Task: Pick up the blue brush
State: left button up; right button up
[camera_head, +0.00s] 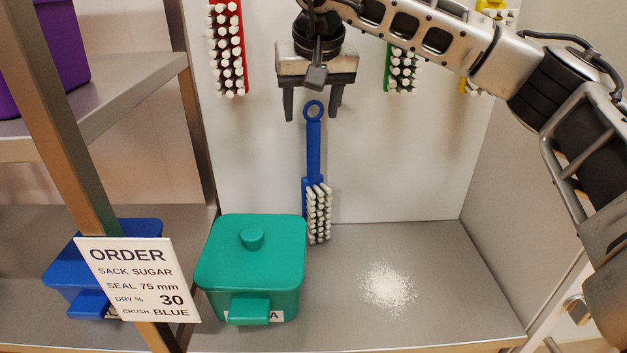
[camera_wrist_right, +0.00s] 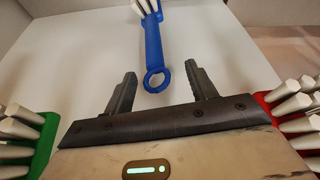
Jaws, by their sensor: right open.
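The blue brush (camera_head: 313,150) hangs upright against the white back panel, its ring at the top and white bristles at the bottom. My right gripper (camera_head: 313,118) is open around the level of the ring, with one finger to each side. In the right wrist view the blue brush (camera_wrist_right: 152,45) points its ring between the fingers of my right gripper (camera_wrist_right: 158,92), with gaps on both sides. Whether the fingers are at the same depth as the handle is hard to tell. My left gripper is not in view.
Red (camera_head: 227,50), green (camera_head: 404,70) and yellow (camera_head: 492,10) brushes hang nearby. A teal lidded bin (camera_head: 250,260) stands below left, close to the blue brush. White powder (camera_head: 388,288) lies on the grey shelf. An order sign (camera_head: 138,280) and shelf post are at left.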

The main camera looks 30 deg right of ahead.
aim_at(314, 121)
jog(key=x, duration=0.2)
jog(key=p+x, duration=0.1)
jog(key=x, duration=0.2)
jog(key=shift+s+d+f, duration=0.1)
jog(key=shift+s+d, duration=0.15)
grip_shut()
